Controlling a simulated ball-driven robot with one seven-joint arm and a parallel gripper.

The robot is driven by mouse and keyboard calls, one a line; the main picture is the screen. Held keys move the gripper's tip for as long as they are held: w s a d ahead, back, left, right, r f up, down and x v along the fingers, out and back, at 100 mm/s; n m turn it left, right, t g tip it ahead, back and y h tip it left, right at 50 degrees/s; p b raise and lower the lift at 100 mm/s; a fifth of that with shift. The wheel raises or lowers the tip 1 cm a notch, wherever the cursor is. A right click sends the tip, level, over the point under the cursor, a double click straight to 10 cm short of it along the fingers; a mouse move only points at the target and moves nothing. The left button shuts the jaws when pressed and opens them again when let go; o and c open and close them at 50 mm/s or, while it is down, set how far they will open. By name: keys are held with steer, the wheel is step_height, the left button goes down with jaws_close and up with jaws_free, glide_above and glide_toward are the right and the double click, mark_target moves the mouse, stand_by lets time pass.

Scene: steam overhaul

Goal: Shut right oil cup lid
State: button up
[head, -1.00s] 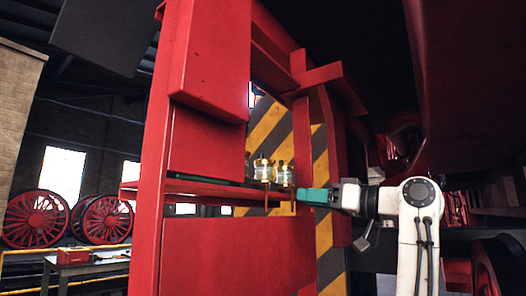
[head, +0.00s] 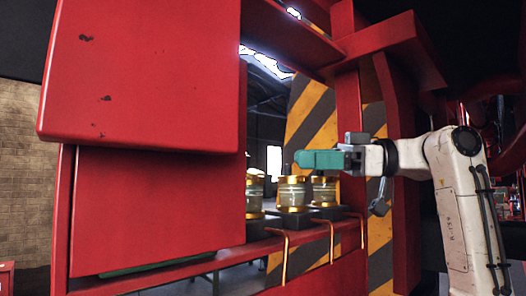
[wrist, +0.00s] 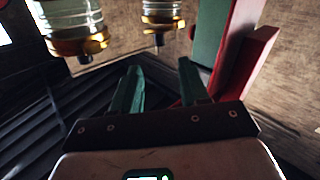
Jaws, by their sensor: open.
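Three glass oil cups with gold bands stand in a row on a red ledge in the head view: a left one (head: 254,193), a middle one (head: 291,194) and the right oil cup (head: 324,192). I cannot make out the right cup's lid; my gripper overlaps the area just above that cup. My gripper (head: 300,160), with green fingers, reaches in from the right at about the height of the cup tops. In the wrist view my gripper (wrist: 160,74) is open with nothing between its fingers. Two cups show there, one at upper left (wrist: 72,28) and one at top centre (wrist: 163,14).
Copper pipes (head: 285,255) hang from the ledge below the cups. A large red panel (head: 145,75) stands at the left. A red upright (head: 349,110) and a yellow-and-black striped plate (head: 314,118) are behind the gripper. A dark ribbed surface (wrist: 40,125) lies left in the wrist view.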

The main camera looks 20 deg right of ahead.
mark_target(258, 171)
steer(key=p+x, duration=0.2)
steer(key=x, duration=0.7)
steer(key=shift+w+a+p, duration=0.15)
steer(key=shift+a+p, duration=0.1)
steer(key=shift+p, duration=0.05)
steer(key=shift+c, duration=0.2)
jaws_close()
